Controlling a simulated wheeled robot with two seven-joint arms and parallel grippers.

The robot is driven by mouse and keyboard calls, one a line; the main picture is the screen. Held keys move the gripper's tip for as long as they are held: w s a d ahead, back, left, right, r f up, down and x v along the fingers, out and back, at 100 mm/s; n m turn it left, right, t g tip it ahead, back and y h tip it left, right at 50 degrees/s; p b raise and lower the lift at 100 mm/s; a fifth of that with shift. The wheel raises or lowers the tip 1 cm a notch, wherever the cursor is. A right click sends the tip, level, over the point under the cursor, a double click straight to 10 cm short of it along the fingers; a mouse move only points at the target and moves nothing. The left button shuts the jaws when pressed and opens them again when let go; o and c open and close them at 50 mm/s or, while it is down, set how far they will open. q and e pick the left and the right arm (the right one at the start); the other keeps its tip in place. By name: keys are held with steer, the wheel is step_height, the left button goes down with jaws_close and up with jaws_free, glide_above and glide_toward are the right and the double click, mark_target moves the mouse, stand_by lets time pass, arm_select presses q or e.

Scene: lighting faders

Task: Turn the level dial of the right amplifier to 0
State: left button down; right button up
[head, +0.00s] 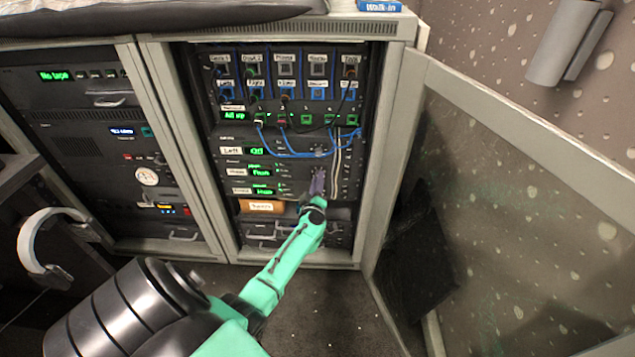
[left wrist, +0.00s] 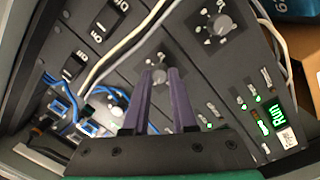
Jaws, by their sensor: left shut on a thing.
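In the head view the amplifiers are stacked low in the open rack, with white name labels and green displays. The upper label reads "Left" (head: 231,150); the middle label (head: 237,172) is too blurred to read surely. My left gripper (head: 318,182) reaches the right part of this stack and hides the dial there. In the left wrist view my left gripper's two purple fingers (left wrist: 162,72) are shut on a grey round dial (left wrist: 158,75), one on each side. Its scale marks are too small to read. A second dial (left wrist: 221,25) stands free in the neighbouring row. My right gripper is out of view.
Blue cables (head: 290,153) and pale cables (head: 337,165) hang close beside the gripper. The rack's glass door (head: 530,190) stands open on the right. Another rack stands at the left.

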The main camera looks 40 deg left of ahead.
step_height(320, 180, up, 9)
steer(key=b, duration=0.4)
arm_select(q)
steer(key=shift+d+f+n+y+b, duration=0.1)
steer(key=shift+n+y+b, duration=0.25)
steer(key=shift+n, duration=4.75)
steer(key=shift+d+f+n+y+b, duration=0.1)
steer(key=shift+n+y+b, duration=0.25)
steer(key=shift+n, duration=4.75)
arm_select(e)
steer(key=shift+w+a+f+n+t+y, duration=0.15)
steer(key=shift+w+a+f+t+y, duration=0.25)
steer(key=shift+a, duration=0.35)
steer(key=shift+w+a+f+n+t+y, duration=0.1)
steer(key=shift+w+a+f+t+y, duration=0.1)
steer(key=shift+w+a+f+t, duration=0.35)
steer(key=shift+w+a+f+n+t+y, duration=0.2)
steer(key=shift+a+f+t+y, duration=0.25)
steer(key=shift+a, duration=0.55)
arm_select(q)
steer(key=shift+g, duration=0.3)
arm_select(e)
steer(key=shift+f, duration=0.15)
arm_select(q)
steer(key=c, duration=0.7)
jaws_free()
steer(key=shift+a+r, duration=0.1)
